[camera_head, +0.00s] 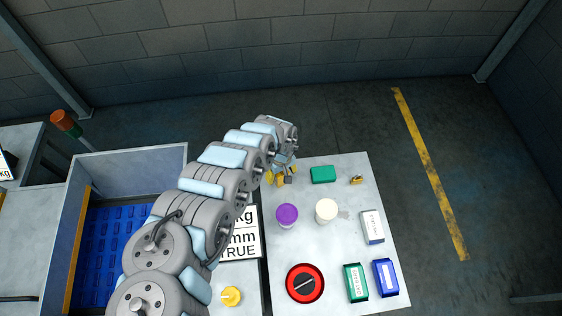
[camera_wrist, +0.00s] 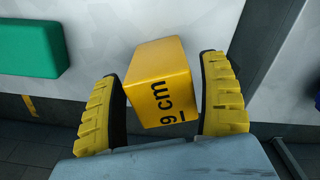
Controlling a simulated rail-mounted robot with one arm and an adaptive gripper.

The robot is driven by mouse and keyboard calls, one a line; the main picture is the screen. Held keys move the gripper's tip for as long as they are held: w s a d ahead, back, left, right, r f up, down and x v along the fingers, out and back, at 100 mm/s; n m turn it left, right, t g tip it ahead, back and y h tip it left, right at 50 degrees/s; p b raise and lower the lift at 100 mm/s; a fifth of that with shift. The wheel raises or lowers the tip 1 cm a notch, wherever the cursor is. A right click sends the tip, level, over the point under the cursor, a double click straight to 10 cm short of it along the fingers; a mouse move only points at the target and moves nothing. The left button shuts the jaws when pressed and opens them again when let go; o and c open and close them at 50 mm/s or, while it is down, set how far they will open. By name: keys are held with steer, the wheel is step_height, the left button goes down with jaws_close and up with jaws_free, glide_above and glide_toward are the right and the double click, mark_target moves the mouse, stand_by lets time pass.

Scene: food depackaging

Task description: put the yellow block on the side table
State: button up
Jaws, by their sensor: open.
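A yellow block (camera_wrist: 160,80) marked "9 cm" shows in the wrist view, between the two yellow-padded fingers of my gripper (camera_wrist: 163,68). The fingers are open, one on each side of the block; small gaps show beside it. The block is close to a light table's edge; I cannot tell whether it touches the surface. In the head view my gripper (camera_head: 281,176) is over the far left corner of the light table (camera_head: 330,270), and the block cannot be told apart from the yellow fingers.
A green block (camera_wrist: 30,45) lies beside the gripper; it also shows in the head view (camera_head: 323,174). Purple (camera_head: 287,214) and white (camera_head: 327,210) round items, several boxes and a red-black dial (camera_head: 305,284) stand on the table. A blue-bottomed bin (camera_head: 110,235) is left.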

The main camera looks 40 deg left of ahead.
steer(key=shift+r+p, duration=0.55)
steer(key=shift+r, duration=4.45)
